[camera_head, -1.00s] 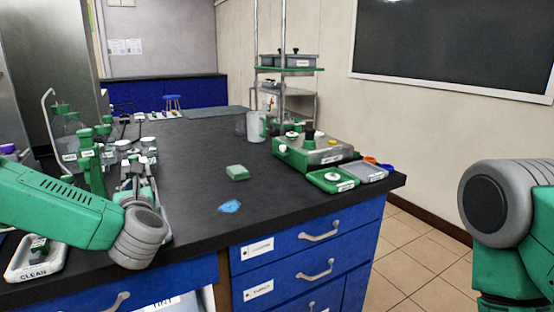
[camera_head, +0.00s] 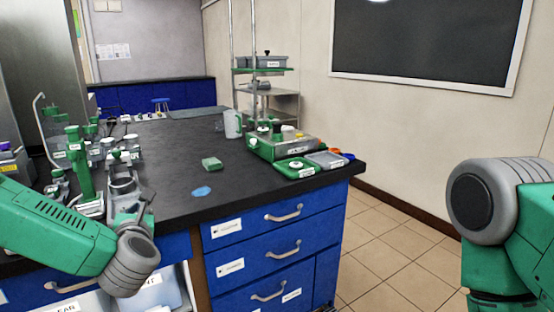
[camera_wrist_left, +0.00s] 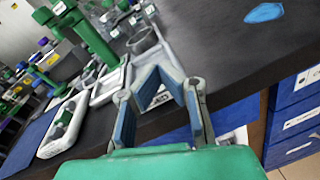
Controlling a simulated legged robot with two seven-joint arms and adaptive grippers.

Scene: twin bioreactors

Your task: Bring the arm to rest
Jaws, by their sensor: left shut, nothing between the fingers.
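My left arm comes in from the left of the head view, its grey wrist low in front of the bench's front edge. My left gripper (camera_head: 148,205) is partly hidden behind that wrist, near the edge of the black bench top (camera_head: 270,203). In the left wrist view the two fingers (camera_wrist_left: 158,78) have blue pads and nothing between them; the gripper is shut and empty. The right gripper is out of view; only part of my right arm shows at the right edge of the head view.
A green stand (camera_head: 76,165) and racks crowd the bench's left. A green-and-grey device (camera_head: 283,143) stands right. Blue drawers (camera_head: 270,243) face me. Tiled floor (camera_head: 385,255) on the right is clear.

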